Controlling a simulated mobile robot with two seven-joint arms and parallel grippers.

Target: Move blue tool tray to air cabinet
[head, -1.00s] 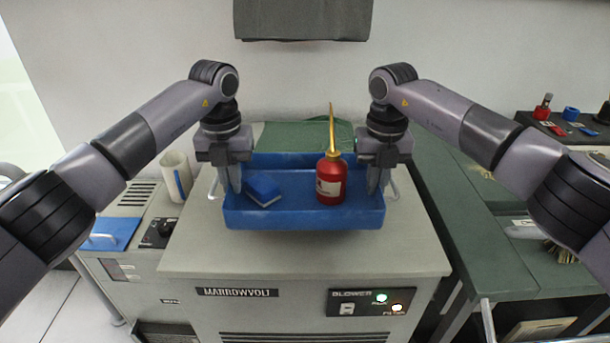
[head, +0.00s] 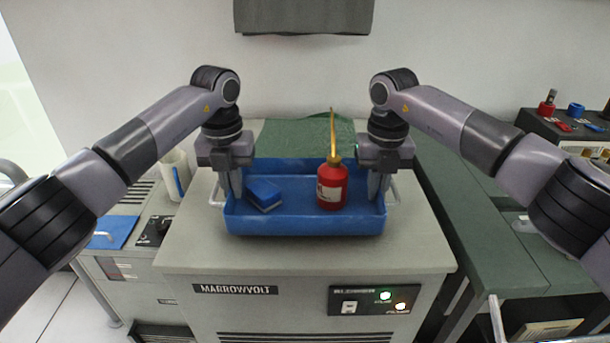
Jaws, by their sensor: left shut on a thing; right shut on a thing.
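The blue tool tray (head: 300,223) is over the top of the grey Marrowvolt cabinet (head: 408,248), which has a blower panel on its front. I cannot tell whether the tray touches the cabinet top. A blue block (head: 263,194) with a pale lower edge and a red oil can (head: 331,186) with a yellow spout are in the tray. My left gripper (head: 233,188) is shut on the tray's left side, by its handle. My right gripper (head: 377,187) is shut on the tray's right side, by its handle. The fingers partly hide the grips.
A green cloth (head: 305,137) lies behind the tray. A green bench (head: 480,220) adjoins at right, with a dark rack (head: 545,122) of small items behind. A grey panel (head: 303,16) hangs on the wall.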

